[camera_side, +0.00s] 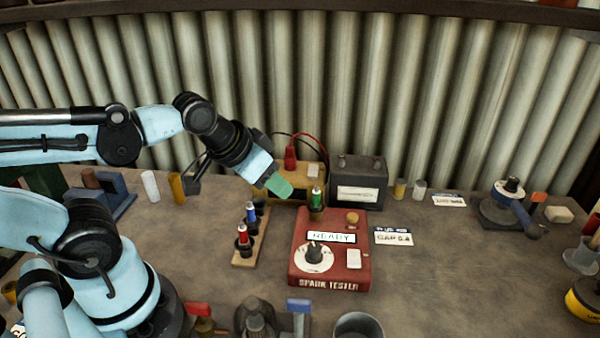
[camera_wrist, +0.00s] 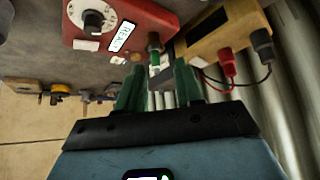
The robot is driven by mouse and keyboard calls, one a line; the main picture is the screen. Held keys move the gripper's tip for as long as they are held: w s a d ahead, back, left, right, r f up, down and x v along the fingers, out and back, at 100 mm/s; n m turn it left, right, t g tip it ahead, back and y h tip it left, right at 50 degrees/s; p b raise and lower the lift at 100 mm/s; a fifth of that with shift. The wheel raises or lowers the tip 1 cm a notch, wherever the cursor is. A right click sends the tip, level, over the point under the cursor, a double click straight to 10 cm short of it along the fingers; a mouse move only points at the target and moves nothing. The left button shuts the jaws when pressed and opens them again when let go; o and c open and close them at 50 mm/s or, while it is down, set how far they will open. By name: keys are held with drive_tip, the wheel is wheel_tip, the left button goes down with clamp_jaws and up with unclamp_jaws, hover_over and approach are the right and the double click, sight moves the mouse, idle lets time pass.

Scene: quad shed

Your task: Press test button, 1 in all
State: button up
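The red spark tester (camera_side: 330,277) stands mid-table, with a display reading READY (camera_side: 331,237), a dial (camera_side: 314,251), a pale square button (camera_side: 354,259) and a round orange-brown knob (camera_side: 352,218). Which of these is the test button is not labelled. A green-banded spark plug (camera_side: 316,199) stands upright at its back. My gripper (camera_side: 284,187) is just left of the plug, above the table. In the wrist view my gripper (camera_wrist: 158,72) is open, with green fingers apart and the plug (camera_wrist: 154,55) beyond and between them. The tester (camera_wrist: 152,14) also shows there.
A wooden rack (camera_side: 247,255) with red and blue plugs stands left of the tester. A yellow box (camera_side: 297,185) with cables and a dark battery (camera_side: 358,183) stand behind.

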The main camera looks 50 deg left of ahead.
clamp_jaws()
idle(1.4)
